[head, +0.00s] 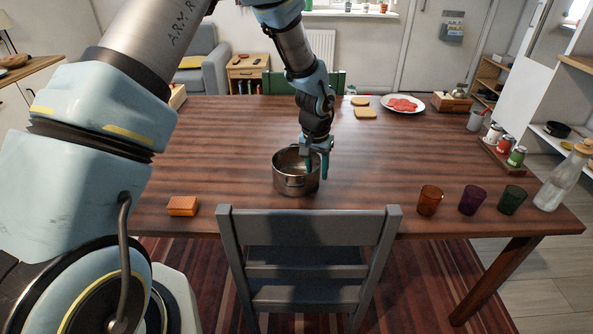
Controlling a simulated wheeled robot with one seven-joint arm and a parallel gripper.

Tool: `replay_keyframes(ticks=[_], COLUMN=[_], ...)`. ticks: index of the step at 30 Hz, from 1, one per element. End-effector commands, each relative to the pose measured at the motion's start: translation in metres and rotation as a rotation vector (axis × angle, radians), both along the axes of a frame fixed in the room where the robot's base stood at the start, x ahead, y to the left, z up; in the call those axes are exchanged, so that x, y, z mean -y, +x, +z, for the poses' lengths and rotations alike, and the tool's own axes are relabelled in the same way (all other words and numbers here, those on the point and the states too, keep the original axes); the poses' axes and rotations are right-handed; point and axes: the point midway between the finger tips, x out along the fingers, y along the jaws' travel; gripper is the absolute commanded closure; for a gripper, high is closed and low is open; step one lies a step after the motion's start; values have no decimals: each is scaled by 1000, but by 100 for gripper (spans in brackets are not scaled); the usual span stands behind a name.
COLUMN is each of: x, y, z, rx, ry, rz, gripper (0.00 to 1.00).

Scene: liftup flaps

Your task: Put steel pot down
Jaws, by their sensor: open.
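The steel pot (293,183) stands upright on the wooden table (230,140), near the front edge behind the grey chair. My gripper (317,172) is open at the pot's right rear side, fingers pointing down. One finger shows outside the pot's right wall; the other overlaps the rim area. I cannot tell whether the fingers touch the pot. Part of the pot's far rim is hidden behind my gripper.
An orange sponge (182,206) lies to the left. Orange (429,200), purple (472,199) and green (512,200) cups stand to the right, beside a glass bottle (563,178). A plate (403,104) is at the back. A grey chair (308,255) stands in front. The table's middle is clear.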

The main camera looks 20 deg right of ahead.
Motion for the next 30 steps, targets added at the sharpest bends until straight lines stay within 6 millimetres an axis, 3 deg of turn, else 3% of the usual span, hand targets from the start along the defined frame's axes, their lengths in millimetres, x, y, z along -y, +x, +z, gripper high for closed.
replay_keyframes(ticks=[11, 22, 30], x=[1, 1, 1], y=[1, 1, 1], z=[-11, -10, -10], rx=[0, 0, 0], ry=[0, 0, 0], rz=[0, 0, 0], gripper=[57, 99, 100])
